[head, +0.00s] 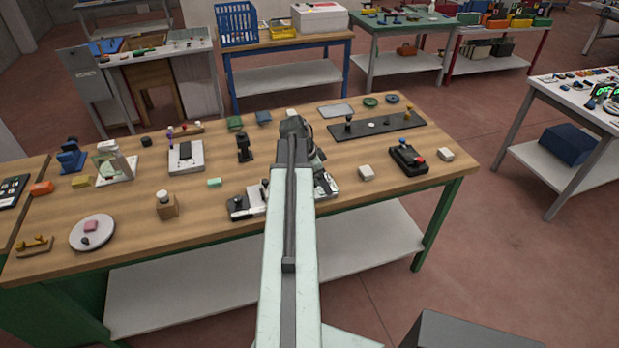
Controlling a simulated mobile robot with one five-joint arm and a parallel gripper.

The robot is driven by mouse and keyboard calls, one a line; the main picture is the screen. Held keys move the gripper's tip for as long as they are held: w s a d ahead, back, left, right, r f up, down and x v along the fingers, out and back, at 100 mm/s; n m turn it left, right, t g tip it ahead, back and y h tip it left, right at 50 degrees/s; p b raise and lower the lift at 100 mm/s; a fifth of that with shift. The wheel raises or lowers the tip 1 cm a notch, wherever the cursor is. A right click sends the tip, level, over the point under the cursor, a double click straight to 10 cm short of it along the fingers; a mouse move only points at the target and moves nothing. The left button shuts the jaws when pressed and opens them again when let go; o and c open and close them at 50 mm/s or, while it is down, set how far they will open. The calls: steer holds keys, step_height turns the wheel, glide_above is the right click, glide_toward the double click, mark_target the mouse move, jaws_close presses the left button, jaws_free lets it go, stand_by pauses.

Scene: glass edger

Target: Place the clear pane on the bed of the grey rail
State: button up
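My arm reaches out over the wooden workbench (225,158), and my gripper (296,130) is a dark shape at its far end. The arm hides the fingers, so I cannot see whether they are open or hold anything. No clear pane can be made out for certain: a pale flat sheet (336,111) lies at the back, and a whitish see-through piece stands upright on a white stand (113,163) at the left. A pale grey fixture with black ends (246,204) lies under my arm, which hides its middle. I cannot tell whether it is the grey rail.
A long dark plate (400,124) with a black knob lies at the back right. A round white plate (92,232) and a wooden block (166,207) stand at the left front.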

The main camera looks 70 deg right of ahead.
steer(key=w+d, duration=0.4)
steer(key=d, duration=0.1)
steer(key=shift+w+d+f, duration=0.2)
steer(key=shift+w+f, duration=0.1)
step_height(320, 180, down, 4)
steer(key=b, duration=0.4)
steer(key=shift+w+d, duration=0.15)
steer(key=shift+r, duration=0.25)
steer(key=shift+f, duration=0.15)
steer(key=o, duration=1.4)
